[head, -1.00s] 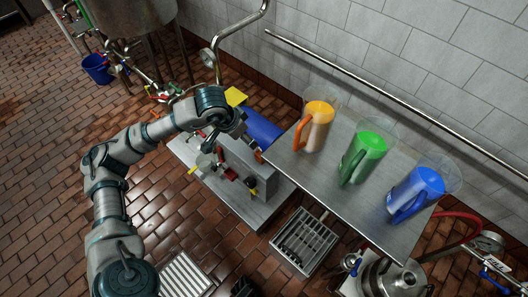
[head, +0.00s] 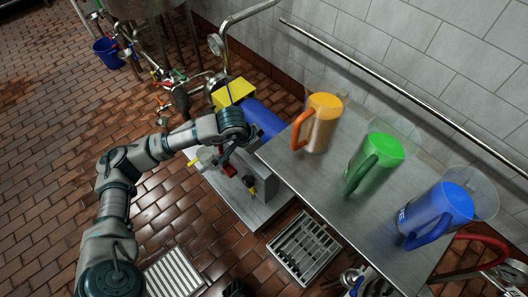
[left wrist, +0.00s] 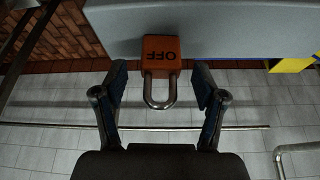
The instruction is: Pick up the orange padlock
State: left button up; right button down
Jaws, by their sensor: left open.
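The orange padlock (left wrist: 160,54) shows in the left wrist view, upside down, with dark "OFF" lettering and a metal shackle pointing toward my gripper. It sits against the edge of a grey block (left wrist: 230,28). My left gripper (left wrist: 160,72) is open, with one finger on each side of the padlock and visible gaps on both sides. The shackle lies between the fingers. In the head view my left gripper (head: 225,157) is at the grey valve unit (head: 262,207), and I cannot make out the padlock there.
A steel table (head: 340,215) with an orange jug (head: 322,128), a green jug (head: 375,160) and a blue jug (head: 440,212) stands right of my left arm. A yellow box (head: 233,93) and a blue cylinder (head: 262,117) lie behind the gripper. Brick floor is open at left.

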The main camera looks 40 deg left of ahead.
pick_arm(q)
jog(key=shift+s+a+r, duration=0.1)
jog(key=shift+r, duration=0.1)
jog(key=c, duration=1.3)
